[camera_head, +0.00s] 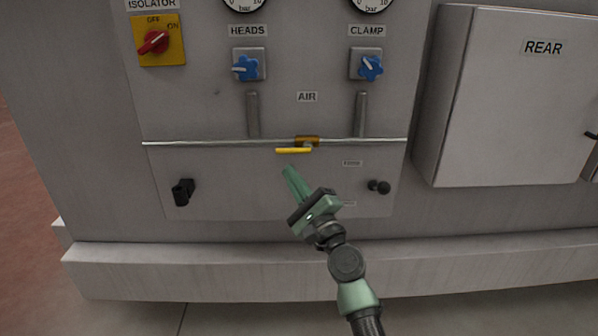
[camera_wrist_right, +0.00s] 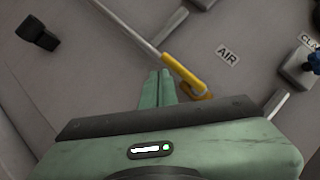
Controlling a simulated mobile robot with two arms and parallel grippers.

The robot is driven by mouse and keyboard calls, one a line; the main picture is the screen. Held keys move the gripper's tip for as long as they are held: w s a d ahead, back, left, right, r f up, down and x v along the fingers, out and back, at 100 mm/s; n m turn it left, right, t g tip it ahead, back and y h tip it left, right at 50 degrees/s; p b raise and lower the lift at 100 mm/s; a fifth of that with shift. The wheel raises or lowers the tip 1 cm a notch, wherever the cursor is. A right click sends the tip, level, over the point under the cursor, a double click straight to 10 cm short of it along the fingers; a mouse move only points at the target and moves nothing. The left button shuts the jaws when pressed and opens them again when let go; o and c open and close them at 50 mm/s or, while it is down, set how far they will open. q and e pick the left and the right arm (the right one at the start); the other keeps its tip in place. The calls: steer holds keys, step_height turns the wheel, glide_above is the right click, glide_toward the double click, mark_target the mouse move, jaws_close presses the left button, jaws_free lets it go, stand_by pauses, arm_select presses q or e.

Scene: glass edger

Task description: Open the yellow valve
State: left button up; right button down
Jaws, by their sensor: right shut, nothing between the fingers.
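The yellow valve handle (camera_head: 293,150) lies level, along the thin horizontal pipe (camera_head: 210,142), below the AIR label. Its brass body (camera_head: 307,140) sits on the pipe at the handle's right end. My right gripper (camera_head: 288,172) is shut and empty, just below the handle in the head view, with a small gap showing. In the right wrist view the yellow handle (camera_wrist_right: 182,72) runs diagonally just beyond the closed green fingertips (camera_wrist_right: 160,74). I cannot tell whether they touch it there. My left gripper is not in view.
Above the pipe are two blue knobs (camera_head: 247,67) (camera_head: 370,67) and a red isolator switch (camera_head: 153,42) on a yellow plate. A black fitting (camera_head: 182,192) and a black knob (camera_head: 379,187) flank my gripper. A grey REAR cabinet (camera_head: 510,110) juts out at right. A ledge (camera_head: 230,272) runs along the bottom.

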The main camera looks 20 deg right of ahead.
steer(key=v, duration=0.5)
steer(key=shift+b, duration=0.3)
step_height(320, 180, down, 24)
steer(key=a+n+g+p, duration=0.1)
steer(key=a+n+g, duration=0.1)
steer(key=n+g, duration=0.35)
steer(key=s+f+n+g+h, duration=0.1)
steer(key=s+f+n+g, duration=0.2)
steer(key=s+f, duration=0.55)
steer(key=s+f+n+g+h, duration=0.1)
steer(key=s+f+n+g, duration=0.2)
steer(key=f, duration=1.1)
steer(key=s+d+f+n+g+p, duration=0.2)
steer(key=s+f+n+g, duration=0.4)
steer(key=s+f, duration=1.2)
steer(key=s+d+f+n+g+h, duration=0.1)
steer(key=s+d+f+n, duration=0.1)
steer(key=s, duration=1)
steer(key=s+d+f+n+g+h, duration=0.1)
steer(key=s+n, duration=0.4)
steer(key=s, duration=0.7)
steer(key=shift+s+d+f+g, duration=0.4)
steer(key=shift+d+f+g, duration=0.2)
steer(key=shift+f, duration=0.15)
